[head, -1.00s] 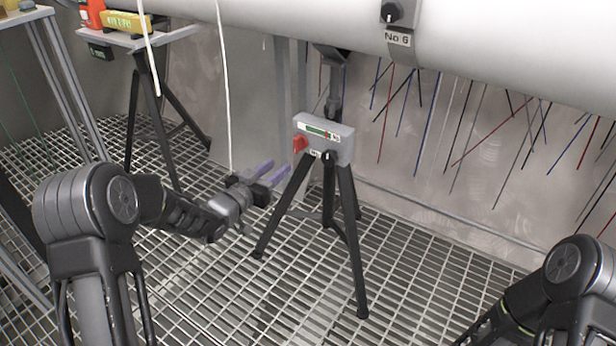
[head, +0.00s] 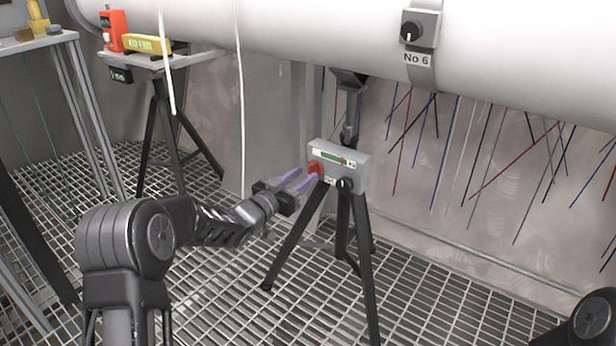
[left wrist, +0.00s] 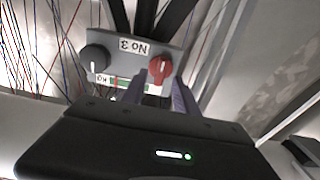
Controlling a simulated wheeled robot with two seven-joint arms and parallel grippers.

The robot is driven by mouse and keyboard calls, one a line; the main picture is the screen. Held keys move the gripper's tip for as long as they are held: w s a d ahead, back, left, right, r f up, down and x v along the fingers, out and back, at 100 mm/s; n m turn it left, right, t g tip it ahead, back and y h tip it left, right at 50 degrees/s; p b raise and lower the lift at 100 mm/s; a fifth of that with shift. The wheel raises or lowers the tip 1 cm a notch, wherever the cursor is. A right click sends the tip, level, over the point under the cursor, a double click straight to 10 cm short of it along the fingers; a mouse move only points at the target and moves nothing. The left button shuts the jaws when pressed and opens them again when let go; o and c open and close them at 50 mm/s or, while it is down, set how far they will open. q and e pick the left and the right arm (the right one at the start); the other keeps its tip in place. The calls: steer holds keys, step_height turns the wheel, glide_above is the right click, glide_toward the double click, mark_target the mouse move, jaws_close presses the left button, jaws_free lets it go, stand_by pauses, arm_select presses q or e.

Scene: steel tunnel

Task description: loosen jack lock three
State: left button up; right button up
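The grey jack box (head: 340,165) stands on a black tripod under the large pipe. In the left wrist view the box (left wrist: 125,48) shows upside down with a "No 3" label. A red lock knob (head: 315,167) is on its left side in the head view. The red knob (left wrist: 160,69) also shows in the left wrist view. My left gripper (head: 306,178) is open, its two purplish fingers on either side of the red knob. I cannot tell whether the fingertips touch it. My right gripper is out of view.
A black knob (left wrist: 95,58) is on the same box. Another tripod (head: 165,125) at the back left carries a red device (head: 112,28) and a yellow one (head: 147,45). A white cord (head: 240,100) hangs behind my left arm. The floor is steel grating.

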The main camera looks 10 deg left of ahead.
mark_target(312, 171)
arm_select(q)
steer(key=shift+b+x, duration=0.3)
steer(key=shift+x, duration=1.15)
steer(key=shift+c, duration=0.4)
jaws_close()
